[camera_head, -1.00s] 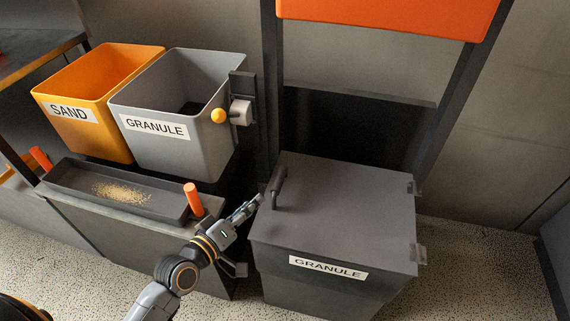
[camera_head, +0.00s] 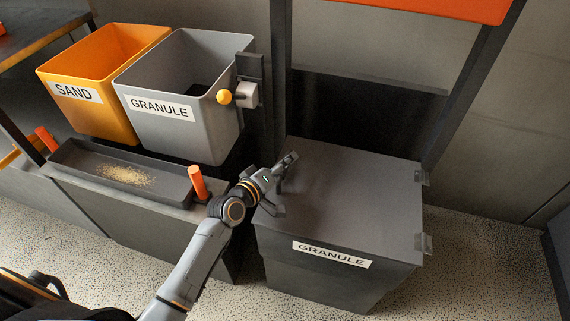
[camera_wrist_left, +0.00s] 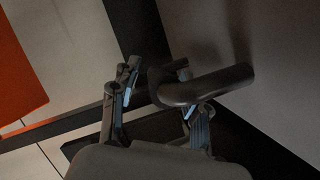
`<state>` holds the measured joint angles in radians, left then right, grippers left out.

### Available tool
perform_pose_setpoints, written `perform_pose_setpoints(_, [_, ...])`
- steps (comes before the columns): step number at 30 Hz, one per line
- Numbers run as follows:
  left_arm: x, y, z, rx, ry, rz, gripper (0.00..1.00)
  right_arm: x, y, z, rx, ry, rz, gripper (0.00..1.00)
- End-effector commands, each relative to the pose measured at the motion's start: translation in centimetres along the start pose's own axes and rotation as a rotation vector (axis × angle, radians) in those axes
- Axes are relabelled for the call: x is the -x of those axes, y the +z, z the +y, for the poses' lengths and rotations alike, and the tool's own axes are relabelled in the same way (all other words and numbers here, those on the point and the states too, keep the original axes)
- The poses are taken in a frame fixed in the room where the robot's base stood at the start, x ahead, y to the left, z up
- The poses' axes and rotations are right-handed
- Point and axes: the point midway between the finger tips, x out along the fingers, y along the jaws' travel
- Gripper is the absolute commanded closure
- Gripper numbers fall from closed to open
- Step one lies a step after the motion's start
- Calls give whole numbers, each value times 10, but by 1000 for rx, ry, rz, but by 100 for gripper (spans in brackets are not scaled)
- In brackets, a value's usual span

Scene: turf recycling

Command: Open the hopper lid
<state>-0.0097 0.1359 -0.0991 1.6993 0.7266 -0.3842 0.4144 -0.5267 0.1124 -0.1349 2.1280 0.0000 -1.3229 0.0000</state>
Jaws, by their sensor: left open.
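The hopper lid (camera_head: 355,190) is a flat dark grey panel, shut on top of the grey hopper (camera_head: 300,280) labelled GRANULE. Its dark bar handle (camera_wrist_left: 215,84) shows in the left wrist view, close to my fingers. In the head view the handle is mostly hidden by my gripper. My left gripper (camera_head: 284,183) is open at the left edge of the lid, its fingers spread around the handle area. In the left wrist view the bar overlaps the right finger; I cannot tell whether they touch. My right gripper is not in view.
An orange SAND bin (camera_head: 110,118) and a grey GRANULE bin (camera_head: 190,135) with a yellow knob (camera_head: 224,97) stand left. A dark tray (camera_head: 90,170) with sand and orange handles lies before them. An orange panel (camera_head: 430,8) hangs above the lid.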

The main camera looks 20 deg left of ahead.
Motion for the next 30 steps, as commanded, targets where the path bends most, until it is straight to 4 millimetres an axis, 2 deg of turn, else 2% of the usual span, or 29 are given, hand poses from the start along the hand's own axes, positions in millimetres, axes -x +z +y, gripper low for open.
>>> perform_pose_setpoints(3, [-6, 0, 0, -1, 1, 0, 54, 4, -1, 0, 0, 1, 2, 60])
perform_pose_setpoints(11, [-6, 0, 0, -1, 0, -1, 54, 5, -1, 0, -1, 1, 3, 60])
perform_pose_setpoints(15, [-6, 0, 0, -1, 0, -1, 83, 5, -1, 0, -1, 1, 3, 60])
perform_pose_setpoints(18, [-6, 0, 0, -1, 0, -1, 100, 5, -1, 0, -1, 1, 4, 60])
perform_pose_setpoints(30, [-8, -4, 4, 0, 0, 0, 100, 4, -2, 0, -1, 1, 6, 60])
